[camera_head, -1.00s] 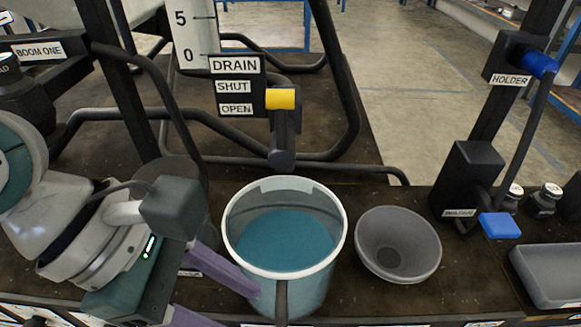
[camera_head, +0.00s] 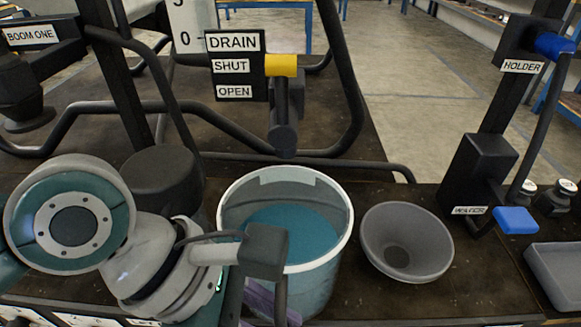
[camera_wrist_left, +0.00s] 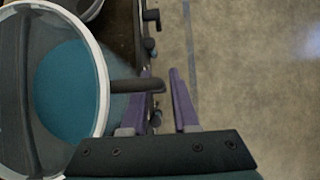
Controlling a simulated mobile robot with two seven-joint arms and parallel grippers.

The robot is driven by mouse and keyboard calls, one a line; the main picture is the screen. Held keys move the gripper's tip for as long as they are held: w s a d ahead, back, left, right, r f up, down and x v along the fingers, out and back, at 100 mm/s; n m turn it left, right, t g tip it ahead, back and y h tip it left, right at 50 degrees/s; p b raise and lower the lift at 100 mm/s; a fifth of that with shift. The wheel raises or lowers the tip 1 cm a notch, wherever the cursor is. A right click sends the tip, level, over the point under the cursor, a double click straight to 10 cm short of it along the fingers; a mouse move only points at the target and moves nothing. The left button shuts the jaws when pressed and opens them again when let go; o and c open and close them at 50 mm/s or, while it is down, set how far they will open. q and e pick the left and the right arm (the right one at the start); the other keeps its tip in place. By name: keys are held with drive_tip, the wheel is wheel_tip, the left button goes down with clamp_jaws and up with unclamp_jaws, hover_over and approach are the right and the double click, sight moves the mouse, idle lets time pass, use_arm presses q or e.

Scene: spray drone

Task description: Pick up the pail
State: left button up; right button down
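The pail (camera_head: 312,288) is a pale translucent bucket with a white rim and blue-green liquid inside. It stands upright on the dark bench beneath the drain valve. A dark handle bar (camera_wrist_left: 128,86) sticks out from its near side. My left gripper (camera_wrist_left: 161,82) is open at the pail's near side. In the left wrist view the end of the handle bar shows between its two purple fingers, apart from the right-hand finger; I cannot tell whether it touches the left-hand one. In the head view my wrist partly hides the fingers (camera_head: 260,300). My right gripper is not in view.
A grey funnel-like bowl (camera_head: 405,243) stands close to the pail's right. The drain valve (camera_head: 283,100) with its yellow lever hangs behind and above the pail. A black post with a blue-handled valve (camera_head: 515,220) and a grey tray (camera_head: 557,272) are at the right.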

use_arm(q)
clamp_jaws()
idle(0.9)
drive_tip(key=shift+w+r, duration=0.1)
